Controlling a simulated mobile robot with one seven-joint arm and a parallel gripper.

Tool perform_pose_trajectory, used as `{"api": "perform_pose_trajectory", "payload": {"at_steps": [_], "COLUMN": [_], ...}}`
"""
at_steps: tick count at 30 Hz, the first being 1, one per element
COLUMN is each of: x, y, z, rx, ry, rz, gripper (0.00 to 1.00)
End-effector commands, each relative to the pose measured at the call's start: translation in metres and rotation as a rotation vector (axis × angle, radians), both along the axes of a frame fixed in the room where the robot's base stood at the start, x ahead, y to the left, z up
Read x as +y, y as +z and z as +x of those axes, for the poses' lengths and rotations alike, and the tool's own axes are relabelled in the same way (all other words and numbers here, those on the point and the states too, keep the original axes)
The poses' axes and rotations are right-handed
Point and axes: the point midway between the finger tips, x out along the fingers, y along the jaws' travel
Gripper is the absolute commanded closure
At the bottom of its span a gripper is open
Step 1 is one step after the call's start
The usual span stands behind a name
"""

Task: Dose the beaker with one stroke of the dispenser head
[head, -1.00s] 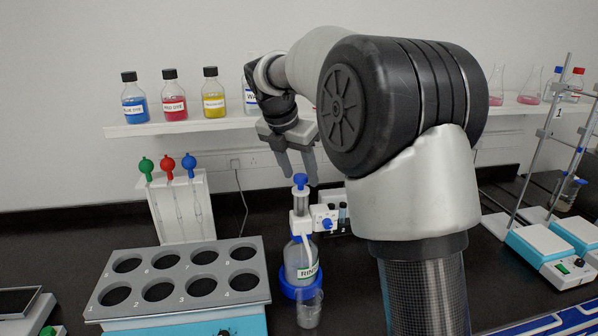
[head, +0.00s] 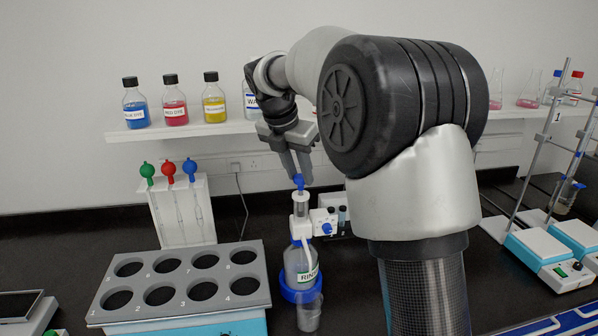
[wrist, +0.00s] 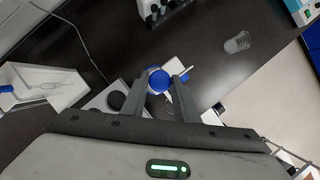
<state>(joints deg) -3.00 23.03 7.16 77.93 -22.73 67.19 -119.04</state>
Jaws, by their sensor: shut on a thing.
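The dispenser head (head: 301,207) has a blue knob (head: 298,183) on top and a white side block. It sits on a clear bottle (head: 299,262) labelled RIN…, the rest unreadable, in a blue ring. My gripper (head: 297,174) reaches down from above and is shut on the blue knob. In the wrist view the knob (wrist: 159,81) shows between the two fingers. A clear beaker (head: 309,314) stands close in front of the bottle. I cannot tell whether it holds liquid.
A grey block with several holes (head: 222,271) stands left of the bottle, with a pipette stand (head: 181,212) behind it. A shelf (head: 190,130) holds dye bottles.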

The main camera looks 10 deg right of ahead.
Motion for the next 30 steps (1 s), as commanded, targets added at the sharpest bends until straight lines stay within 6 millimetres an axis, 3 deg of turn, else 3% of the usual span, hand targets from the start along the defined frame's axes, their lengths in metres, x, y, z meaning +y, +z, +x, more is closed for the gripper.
{"api": "perform_pose_trajectory", "payload": {"at_steps": [30], "x": [0.000], "y": [0.030], "z": [0.000], "rx": [-0.001], "ry": [0.000], "rz": [-0.001], "gripper": [0.95]}}
